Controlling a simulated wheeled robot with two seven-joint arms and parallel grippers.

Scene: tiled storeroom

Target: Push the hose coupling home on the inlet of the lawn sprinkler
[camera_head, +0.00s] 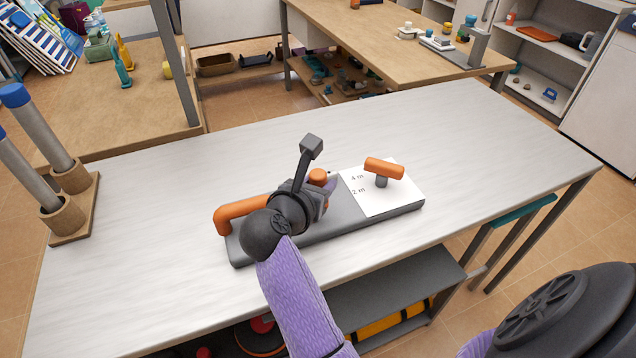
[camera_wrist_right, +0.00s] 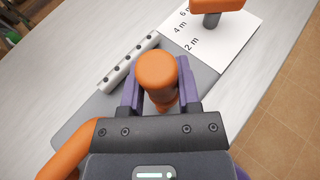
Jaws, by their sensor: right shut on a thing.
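The lawn sprinkler has a dark grey base (camera_head: 345,222) lying on the white table, with an orange curved hose piece (camera_head: 240,212) at its left end. A silver bar with a row of holes (camera_wrist_right: 128,62) shows in the right wrist view. My right gripper (camera_head: 318,190) is over the middle of the base. Its purple fingers are shut on an orange round-topped piece, which I take to be the hose coupling (camera_wrist_right: 158,72); its top also shows in the head view (camera_head: 318,176). The inlet and the coupling's lower end are hidden. My left gripper is not in view.
A white card marked in metres (camera_head: 365,205) and an orange T-shaped knob (camera_head: 384,168) are at the base's right end. A wooden stand (camera_head: 88,212) holds blue-capped tubes at the left. The tabletop behind the sprinkler (camera_head: 240,150) is clear.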

